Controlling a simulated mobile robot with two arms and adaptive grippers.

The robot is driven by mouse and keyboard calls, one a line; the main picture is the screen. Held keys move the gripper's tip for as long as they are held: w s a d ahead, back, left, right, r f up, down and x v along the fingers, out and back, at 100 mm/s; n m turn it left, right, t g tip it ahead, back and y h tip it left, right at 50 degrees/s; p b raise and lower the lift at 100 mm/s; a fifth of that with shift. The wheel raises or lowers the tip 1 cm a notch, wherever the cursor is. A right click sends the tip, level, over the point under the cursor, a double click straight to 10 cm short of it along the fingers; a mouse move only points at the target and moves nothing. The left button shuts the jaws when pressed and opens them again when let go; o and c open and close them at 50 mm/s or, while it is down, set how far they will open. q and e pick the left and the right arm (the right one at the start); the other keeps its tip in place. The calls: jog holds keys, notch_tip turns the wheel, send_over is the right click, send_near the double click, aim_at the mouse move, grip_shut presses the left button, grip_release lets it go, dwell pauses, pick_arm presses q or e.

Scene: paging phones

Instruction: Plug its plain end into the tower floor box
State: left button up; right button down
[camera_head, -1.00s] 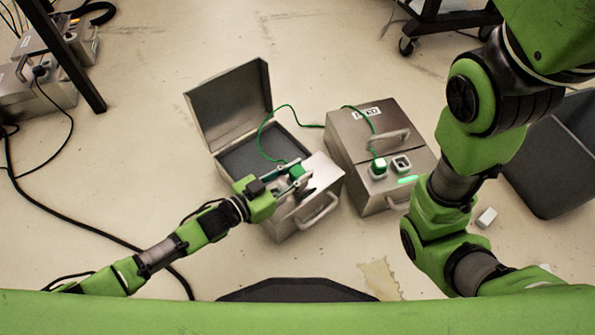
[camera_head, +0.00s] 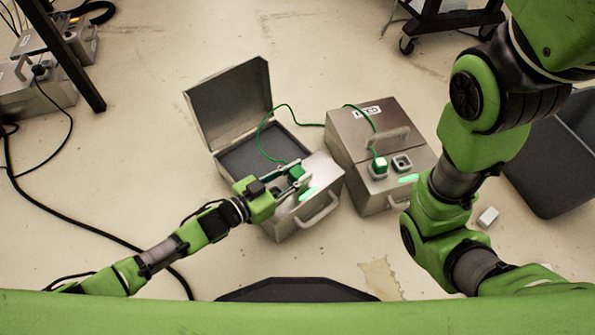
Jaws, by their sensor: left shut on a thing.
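A green cable (camera_head: 291,108) runs between two metal floor boxes. One end has a green-and-white plug (camera_head: 379,164) seated in a socket of the right box (camera_head: 347,135). At the other end, my left gripper (camera_head: 289,173) is shut on a green plug (camera_head: 297,173) at the top panel of the left box (camera_head: 324,176), whose lid is open. The fingers hide the socket under it, so I cannot see how deep the plug sits. A green light (camera_head: 308,194) glows on that panel. My right arm is in view, but its gripper is not.
The right box has a free socket (camera_head: 402,162), a lit green strip (camera_head: 408,179) and a label too small to read. A small white block (camera_head: 487,217) and a dark case (camera_head: 556,155) are at the right. Black cables (camera_head: 75,222) cross the floor at left.

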pick_arm(q)
jog(key=o, duration=1.2)
jog(key=v, duration=1.1)
jog(key=shift+f, duration=0.15)
jog(key=shift+s+a, duration=0.3)
jog(key=shift+a, duration=0.1)
jog(key=shift+r, duration=0.2)
